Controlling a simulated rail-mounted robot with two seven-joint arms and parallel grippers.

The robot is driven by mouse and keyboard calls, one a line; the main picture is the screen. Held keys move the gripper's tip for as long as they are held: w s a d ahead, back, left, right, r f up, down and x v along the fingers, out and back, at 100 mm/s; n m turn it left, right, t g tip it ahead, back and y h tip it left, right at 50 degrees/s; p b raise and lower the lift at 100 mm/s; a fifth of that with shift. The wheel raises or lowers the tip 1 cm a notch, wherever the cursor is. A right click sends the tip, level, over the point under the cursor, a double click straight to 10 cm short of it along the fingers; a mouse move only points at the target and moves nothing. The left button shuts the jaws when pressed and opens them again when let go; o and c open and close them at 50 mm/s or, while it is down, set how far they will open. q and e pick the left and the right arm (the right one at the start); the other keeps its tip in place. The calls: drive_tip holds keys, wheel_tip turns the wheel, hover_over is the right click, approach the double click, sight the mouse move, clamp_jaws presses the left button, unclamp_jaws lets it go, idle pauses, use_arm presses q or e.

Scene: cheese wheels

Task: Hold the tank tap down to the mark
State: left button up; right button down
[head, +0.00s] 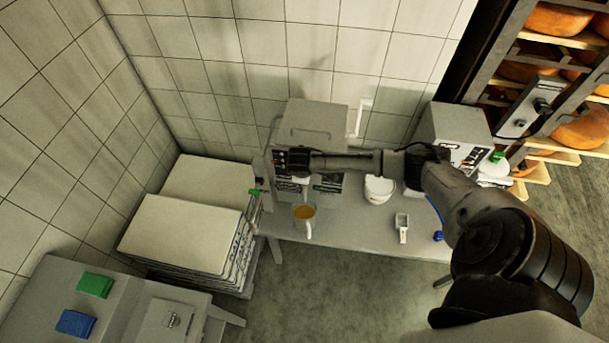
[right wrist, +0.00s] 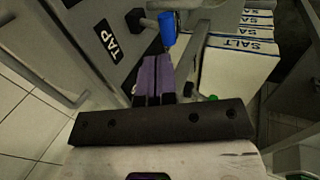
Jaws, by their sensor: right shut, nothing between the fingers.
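The tank (head: 312,122) is a grey metal box on the bench against the tiled wall. In the right wrist view its front (right wrist: 75,30) carries a black TAP label (right wrist: 106,38) and a blue-ended tap lever (right wrist: 167,28). My right gripper (right wrist: 155,62) is shut and empty, its purple fingertips close to the tank front, just below the blue lever; contact cannot be told. A jug of amber liquid (head: 304,212) stands on the bench in front of the tank. No mark can be made out. My left gripper is out of view.
Stacked white salt sacks (head: 180,222) stand left of the bench, also in the wrist view (right wrist: 235,70). A white pot (head: 378,189), a scoop (head: 402,226) and a grey machine (head: 450,130) are to the right. Cheese racks (head: 530,50) stand at far right.

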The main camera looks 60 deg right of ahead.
wheel_tip(320, 180, up, 7)
drive_tip(key=shift+s+a+f+b, duration=0.15)
drive_tip(key=shift+s+a+b, duration=0.1)
drive_tip(key=shift+a+b, duration=0.15)
idle(0.6)
